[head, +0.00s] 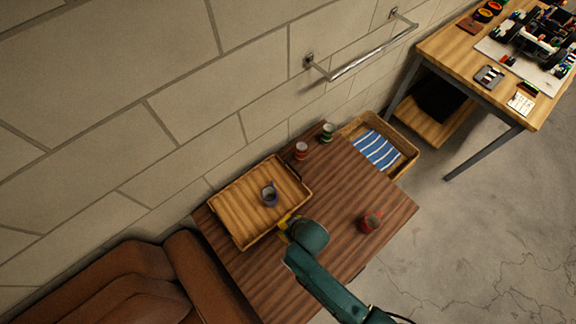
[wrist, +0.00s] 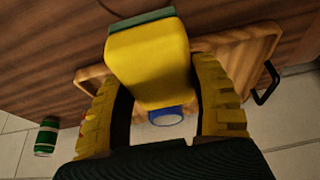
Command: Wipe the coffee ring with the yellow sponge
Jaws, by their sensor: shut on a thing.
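In the wrist view the yellow sponge (wrist: 150,65) with a green layer on one side sits between the yellow fingers of my gripper (wrist: 165,95). The gripper is shut on it. In the head view my gripper (head: 289,225) is over the brown wooden table (head: 330,195), beside the near right edge of the wooden tray. My arm hides the table under it. I cannot tell whether the sponge touches the table.
The tray (head: 228,228) holds a blue-grey mug (head: 269,196). A red can (head: 301,151) and a green can (head: 327,133) stand at the back. A basket (head: 408,158) with a striped cloth (head: 377,150) is behind the table; a brown sofa (head: 130,285) is left.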

